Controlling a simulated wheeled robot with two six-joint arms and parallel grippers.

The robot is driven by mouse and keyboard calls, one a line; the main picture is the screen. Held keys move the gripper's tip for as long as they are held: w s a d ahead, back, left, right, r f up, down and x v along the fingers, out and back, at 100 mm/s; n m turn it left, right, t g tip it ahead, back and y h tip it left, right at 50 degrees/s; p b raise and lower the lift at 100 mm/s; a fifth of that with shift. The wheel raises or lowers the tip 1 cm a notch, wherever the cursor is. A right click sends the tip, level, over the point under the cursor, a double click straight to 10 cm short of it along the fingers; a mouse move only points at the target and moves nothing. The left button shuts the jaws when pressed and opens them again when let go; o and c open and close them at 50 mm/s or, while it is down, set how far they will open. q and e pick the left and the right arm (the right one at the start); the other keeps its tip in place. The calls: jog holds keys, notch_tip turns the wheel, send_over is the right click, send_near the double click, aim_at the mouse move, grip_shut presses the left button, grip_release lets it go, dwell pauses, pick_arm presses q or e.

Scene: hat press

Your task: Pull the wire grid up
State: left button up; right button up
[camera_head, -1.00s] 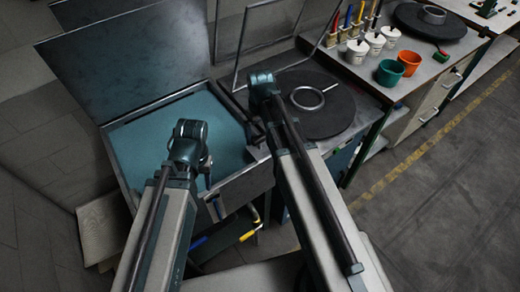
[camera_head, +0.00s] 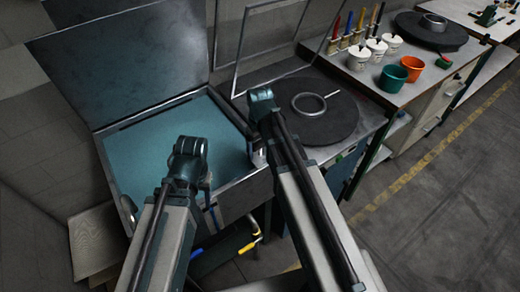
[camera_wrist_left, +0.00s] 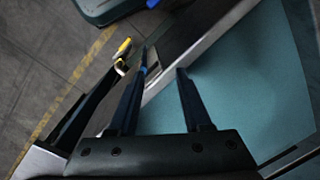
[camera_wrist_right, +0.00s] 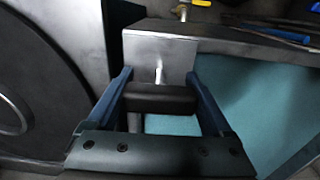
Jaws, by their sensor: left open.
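I cannot make out wire mesh clearly. A thin rectangular metal frame (camera_head: 238,50) stands upright behind the round dark plate in the head view. The open metal box (camera_head: 226,108) has a teal bed (camera_head: 150,150). My left gripper (camera_head: 206,184) is over the front edge of the box; the left wrist view shows its fingers (camera_wrist_left: 163,70) apart and empty. My right gripper (camera_head: 256,154) is at the right front corner of the box. In the right wrist view its fingers (camera_wrist_right: 160,78) are apart, one on each side of a black block (camera_wrist_right: 160,98); firm contact cannot be told.
The raised lid (camera_head: 120,60) stands behind the box. A round dark plate (camera_head: 322,125) carries a metal ring (camera_head: 308,104). A bench at the right holds white pots, a teal cup (camera_head: 393,78) and an orange cup (camera_head: 412,68). Yellow-handled tools (camera_head: 248,247) hang under the box.

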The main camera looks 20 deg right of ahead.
grip_shut()
notch_tip(320, 180, up, 22)
jog(key=p, duration=2.2)
jog(key=shift+r, duration=0.2)
jog(key=shift+w, duration=0.1)
jog(key=o, duration=0.6)
grip_release()
jog(key=shift+o, duration=0.2)
jog(key=shift+p, duration=0.3)
